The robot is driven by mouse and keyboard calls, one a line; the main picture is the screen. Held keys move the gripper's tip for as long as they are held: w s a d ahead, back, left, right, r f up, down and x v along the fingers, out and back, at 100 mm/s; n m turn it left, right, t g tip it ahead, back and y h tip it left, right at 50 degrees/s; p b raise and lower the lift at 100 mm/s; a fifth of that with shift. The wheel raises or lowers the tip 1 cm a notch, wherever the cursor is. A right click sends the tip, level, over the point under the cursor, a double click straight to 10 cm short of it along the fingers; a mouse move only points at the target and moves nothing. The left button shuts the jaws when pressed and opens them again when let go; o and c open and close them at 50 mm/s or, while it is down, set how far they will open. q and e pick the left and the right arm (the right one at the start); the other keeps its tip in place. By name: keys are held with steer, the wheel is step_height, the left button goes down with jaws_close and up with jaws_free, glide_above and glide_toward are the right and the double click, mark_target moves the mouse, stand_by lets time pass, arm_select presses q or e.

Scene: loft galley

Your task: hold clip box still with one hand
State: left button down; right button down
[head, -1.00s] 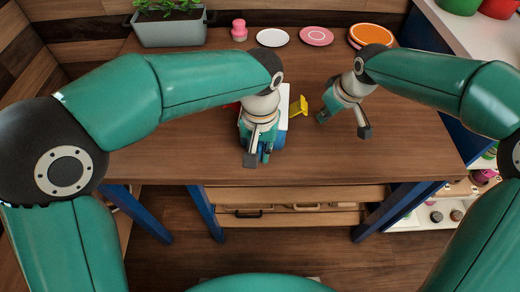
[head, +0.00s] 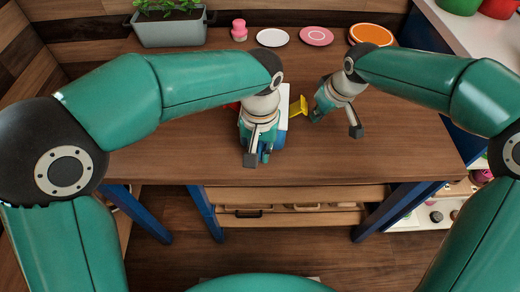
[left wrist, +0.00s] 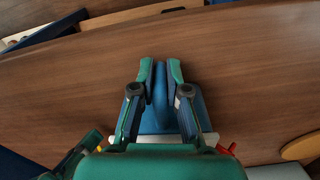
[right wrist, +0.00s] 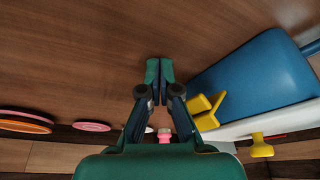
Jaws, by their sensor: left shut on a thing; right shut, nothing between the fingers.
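The clip box, blue with a white lid, stands on the wooden counter; its blue side shows in the head view (head: 280,141) and right wrist view (right wrist: 255,78). A yellow clip (head: 299,106) sticks out at its right side, also seen in the right wrist view (right wrist: 207,110). My left arm hides much of the box. My right gripper (head: 317,114) is shut and empty, just right of the yellow clip; its fingertips touch each other in the right wrist view (right wrist: 160,70).
A grey planter (head: 170,29), a pink object (head: 239,30), a white plate (head: 272,37), a pink plate (head: 316,36) and an orange plate (head: 371,34) stand along the back. The counter (head: 400,150) is clear at right. An open drawer (head: 290,194) is below the front edge.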

mark_target(306, 109)
steer(key=shift+a, duration=0.85)
steer(key=shift+w+a, duration=0.1)
steer(key=shift+a, duration=1.1)
steer(key=shift+d, duration=2.05)
steer(key=shift+r, duration=0.1)
